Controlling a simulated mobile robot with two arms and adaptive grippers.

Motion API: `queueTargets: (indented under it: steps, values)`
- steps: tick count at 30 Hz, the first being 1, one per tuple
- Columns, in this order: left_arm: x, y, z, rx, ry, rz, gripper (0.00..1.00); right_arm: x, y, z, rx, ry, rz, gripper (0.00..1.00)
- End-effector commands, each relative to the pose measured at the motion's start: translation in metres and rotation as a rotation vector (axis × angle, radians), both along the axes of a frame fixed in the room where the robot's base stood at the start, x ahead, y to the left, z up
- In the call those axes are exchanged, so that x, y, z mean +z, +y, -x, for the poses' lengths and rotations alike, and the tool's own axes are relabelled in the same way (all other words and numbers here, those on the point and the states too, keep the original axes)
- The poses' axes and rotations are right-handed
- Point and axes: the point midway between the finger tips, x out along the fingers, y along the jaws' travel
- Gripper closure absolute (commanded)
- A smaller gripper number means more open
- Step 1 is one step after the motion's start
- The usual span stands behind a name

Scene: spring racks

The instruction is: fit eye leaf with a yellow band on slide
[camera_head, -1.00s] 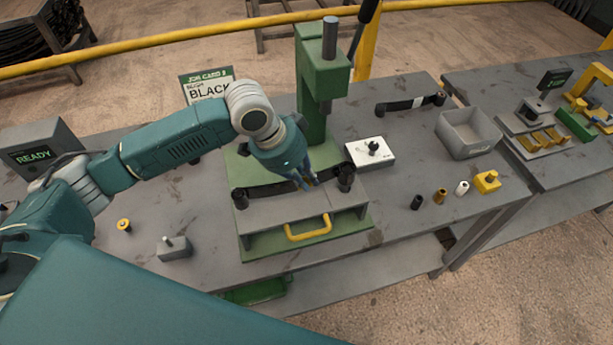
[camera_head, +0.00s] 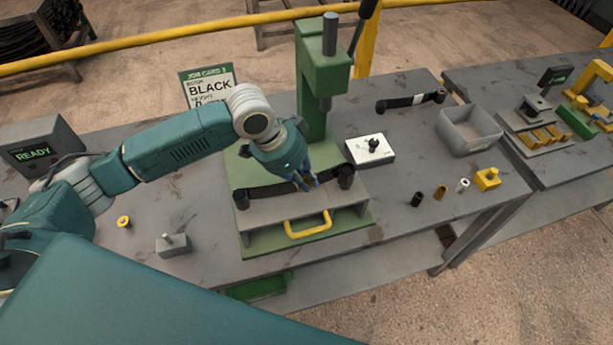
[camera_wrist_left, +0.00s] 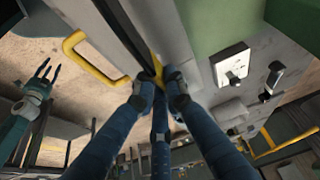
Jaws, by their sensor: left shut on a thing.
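The dark eye leaf (camera_head: 270,190) lies along the top of the grey slide (camera_head: 290,207), with a dark eye at each end. My left gripper (camera_head: 305,184) comes down from above and is shut on the leaf right of its middle. In the left wrist view the fingertips (camera_wrist_left: 157,76) close around the leaf, and a yellow band (camera_wrist_left: 157,62) shows beside them. The fingers hide part of the band and leaf. I cannot tell whether the eyes are fully seated. My right gripper (camera_wrist_left: 40,80) shows in the left wrist view, apart, with its fingers spread and empty.
The green press (camera_head: 322,75) stands behind the slide, whose yellow handle (camera_head: 308,226) faces front. Another leaf with a white band (camera_head: 412,101) lies at the back right. A white block (camera_head: 370,150), grey bin (camera_head: 468,130) and several small bushings stand to the right.

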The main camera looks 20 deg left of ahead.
Motion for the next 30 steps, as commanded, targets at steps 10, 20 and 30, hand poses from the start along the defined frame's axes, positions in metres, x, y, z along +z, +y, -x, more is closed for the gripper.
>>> queueTargets:
  steps: [10, 20, 30]
  values:
    - [-0.005, -0.001, -0.002, -0.001, -0.007, 0.003, 1.0, -0.001, 0.0, 0.0, 0.0, 0.0, 0.0, 0.6]
    - [-0.012, -0.001, -0.002, 0.0, -0.007, 0.004, 1.0, -0.002, 0.0, 0.0, 0.0, 0.0, -0.001, 0.6]
    - [-0.014, -0.001, -0.002, 0.0, -0.007, 0.004, 1.0, -0.002, 0.002, 0.0, 0.0, 0.0, -0.002, 0.6]
